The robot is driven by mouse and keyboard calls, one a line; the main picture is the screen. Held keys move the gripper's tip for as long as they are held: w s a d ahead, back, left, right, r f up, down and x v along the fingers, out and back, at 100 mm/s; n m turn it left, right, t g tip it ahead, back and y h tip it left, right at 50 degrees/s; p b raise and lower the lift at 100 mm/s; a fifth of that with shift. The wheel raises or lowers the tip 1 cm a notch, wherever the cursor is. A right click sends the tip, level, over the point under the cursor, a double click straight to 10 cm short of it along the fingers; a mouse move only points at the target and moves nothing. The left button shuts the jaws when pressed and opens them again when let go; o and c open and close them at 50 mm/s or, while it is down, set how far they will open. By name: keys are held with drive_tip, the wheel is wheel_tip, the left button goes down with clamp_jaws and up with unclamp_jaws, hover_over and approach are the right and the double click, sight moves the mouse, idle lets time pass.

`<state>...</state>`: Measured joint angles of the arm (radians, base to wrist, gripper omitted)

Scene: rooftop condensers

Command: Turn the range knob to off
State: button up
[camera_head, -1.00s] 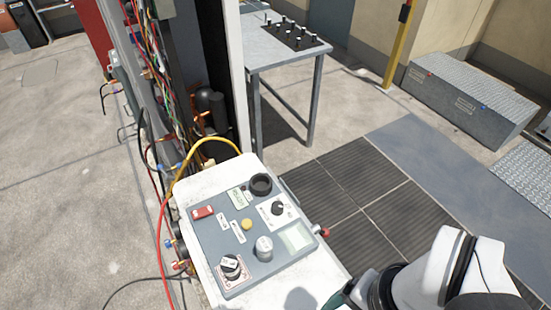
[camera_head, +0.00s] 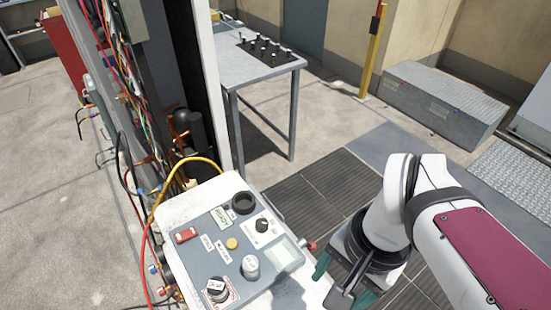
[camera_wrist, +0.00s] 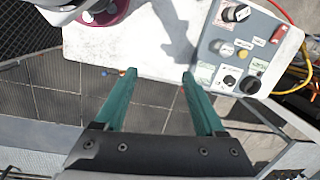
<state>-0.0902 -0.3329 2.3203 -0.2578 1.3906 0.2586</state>
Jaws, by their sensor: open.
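The grey control panel (camera_head: 215,262) lies on a white box and carries several knobs. A black knob with a pale top (camera_head: 216,289) sits at its near-left corner, a grey knob (camera_head: 251,266) near its front edge, and a small black knob (camera_head: 262,226) at the right. The lettering is too small to tell which is the range knob or its setting. My gripper (camera_head: 343,284) is open and empty, right of the panel and apart from the knobs. In the wrist view its teal fingers (camera_wrist: 160,76) are spread, with the panel (camera_wrist: 212,52) at upper right.
A wiring cabinet with loose cables stands at left. A metal table (camera_head: 250,65) with small black knobs stands behind. Grey floor mats (camera_head: 300,205) lie at right.

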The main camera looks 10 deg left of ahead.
drive_tip(key=w+a+m+h, duration=0.1)
drive_tip(key=w+a+m, duration=0.1)
drive_tip(key=w+a, duration=0.35)
drive_tip(key=w+a+m, duration=0.1)
drive_tip(key=w+a, duration=0.1)
drive_tip(key=w, duration=0.6)
drive_tip(key=m, duration=0.3)
hover_over(261, 223)
wheel_tip(261, 223, down, 4)
wheel_tip(261, 223, down, 16)
clamp_jaws()
